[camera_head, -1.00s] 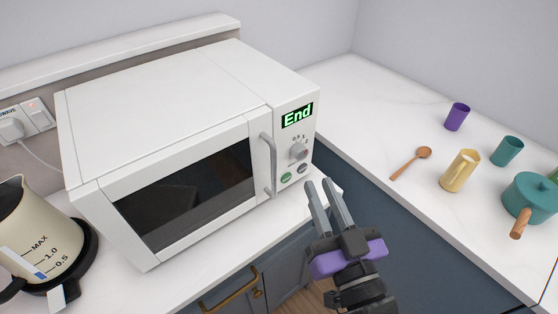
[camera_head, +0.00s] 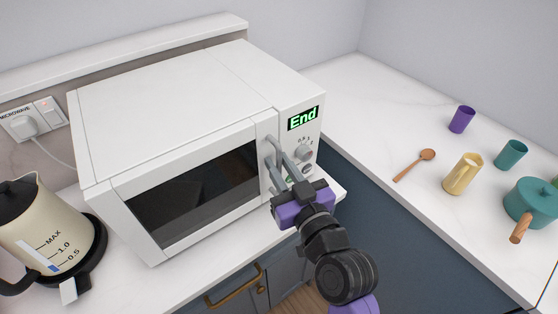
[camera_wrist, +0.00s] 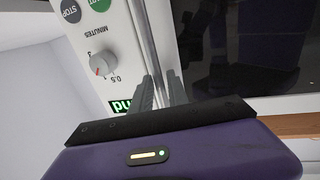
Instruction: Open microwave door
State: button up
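The white microwave (camera_head: 175,95) stands on the counter, with its dark-windowed door (camera_head: 193,195) shut and "End" on its green display (camera_head: 303,118). My gripper (camera_head: 279,153) is at the right edge of the door, by its grey upright handle. The handle (camera_wrist: 147,38) runs down between my two fingers in the wrist view, where my gripper (camera_wrist: 159,88) shows its fingers slightly apart, one on each side. I cannot tell whether either finger touches the handle. In the head view my fingers hide part of the handle and some buttons.
A cream kettle (camera_head: 45,225) stands close to the microwave's left. On the right counter are a wooden spoon (camera_head: 415,164), a yellow jug (camera_head: 463,174), purple (camera_head: 462,119) and teal (camera_head: 511,154) cups and a teal pot (camera_head: 532,203). A control knob (camera_wrist: 101,64) is close beside the handle.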

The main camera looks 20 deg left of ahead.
jog(key=shift+w+a, duration=0.15)
jog(key=shift+c, duration=0.4)
grip_shut()
dwell(1.0)
